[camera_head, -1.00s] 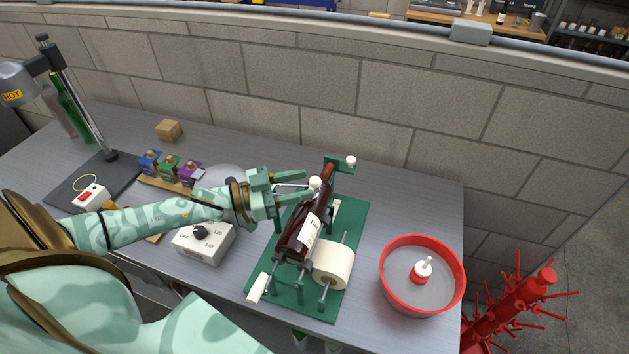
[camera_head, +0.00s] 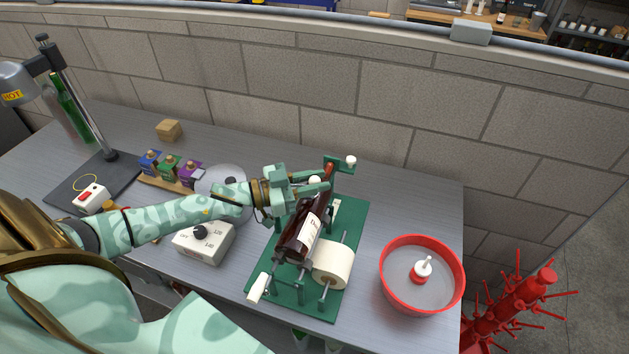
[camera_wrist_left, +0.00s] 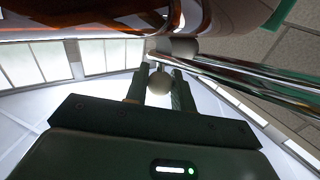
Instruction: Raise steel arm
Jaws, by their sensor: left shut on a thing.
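My left gripper (camera_head: 318,182) is shut on the white ball knob (camera_head: 315,180) of the steel arm, over the green labelling stand (camera_head: 270,285). In the left wrist view the round knob (camera_wrist_left: 159,88) sits between the two fingers of my left gripper (camera_wrist_left: 160,90). The shiny rods of the steel arm (camera_wrist_left: 245,72) run off to the right there. In the head view the fingers mostly hide the steel arm. A dark brown bottle (camera_head: 297,238) with a white label lies tilted on the stand. My right gripper is not in view.
A white label roll (camera_head: 333,265) sits on the stand's near right side. A red-rimmed bowl (camera_head: 385,285) stands to the right. The table behind the stand is mostly clear.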

